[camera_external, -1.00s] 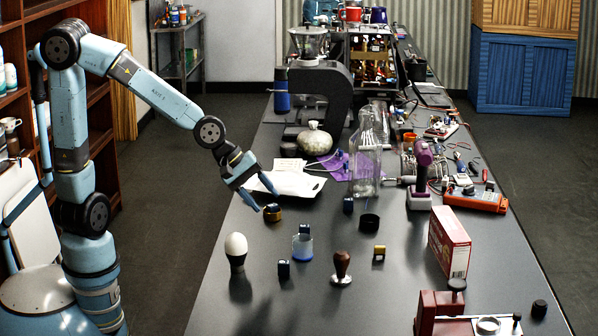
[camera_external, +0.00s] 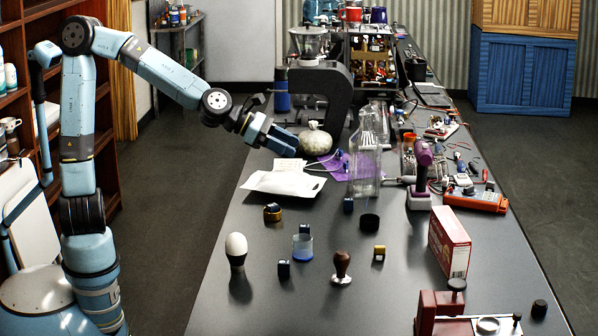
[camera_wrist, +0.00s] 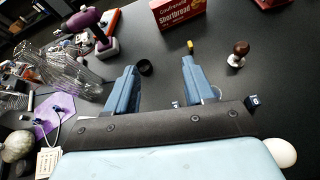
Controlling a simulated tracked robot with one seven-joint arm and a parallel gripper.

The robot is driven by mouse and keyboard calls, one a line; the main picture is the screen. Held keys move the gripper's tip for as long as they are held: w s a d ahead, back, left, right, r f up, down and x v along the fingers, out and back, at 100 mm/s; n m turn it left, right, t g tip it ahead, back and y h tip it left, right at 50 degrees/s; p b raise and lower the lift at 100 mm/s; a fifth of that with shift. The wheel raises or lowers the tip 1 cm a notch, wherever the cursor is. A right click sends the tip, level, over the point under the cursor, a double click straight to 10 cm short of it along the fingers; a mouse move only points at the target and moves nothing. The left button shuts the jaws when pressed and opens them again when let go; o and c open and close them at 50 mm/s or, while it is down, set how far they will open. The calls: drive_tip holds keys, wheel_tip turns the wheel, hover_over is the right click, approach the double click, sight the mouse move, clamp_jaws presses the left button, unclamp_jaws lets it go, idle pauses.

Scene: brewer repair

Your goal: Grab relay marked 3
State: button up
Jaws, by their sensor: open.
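Several small dark blue blocks that look like relays are on the table. In the external view one (camera_external: 284,268) is near the egg, one (camera_external: 304,229) is by a blue glass, and one (camera_external: 348,205) is left of a black round cap. In the wrist view one block (camera_wrist: 253,101) with a pale mark lies right of my gripper; another (camera_wrist: 175,104) shows partly between the fingers. No number is readable, so I cannot tell which is marked 3. My gripper (camera_external: 292,141) is open and empty, raised by the pale stone-like jar; its spread fingers show in the wrist view (camera_wrist: 158,64).
An egg on a dark stand (camera_external: 236,245), a blue glass (camera_external: 302,248), a tamper (camera_external: 342,265) and a black cap (camera_external: 369,222) stand nearby. A red box (camera_external: 449,243) and purple drill (camera_external: 421,175) are at right. A glass pitcher (camera_external: 367,160) stands near the jar (camera_external: 314,142).

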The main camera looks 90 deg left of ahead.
drive_tip(key=shift+a+r+n, duration=0.85)
drive_tip(key=shift+r+n, duration=0.15)
drive_tip(key=shift+r, duration=0.4)
approach(302, 226)
drive_tip(key=shift+t, duration=0.3)
drive_tip(key=x, duration=0.5)
drive_tip(key=shift+w+f, duration=0.1)
drive_tip(key=shift+f, duration=0.25)
drive_tip(key=shift+w+f, duration=0.1)
drive_tip(key=shift+f, duration=0.1)
drive_tip(key=shift+x, duration=3.6)
drive_tip(key=shift+a, duration=0.1)
clamp_jaws()
drive_tip(key=shift+r, duration=0.15)
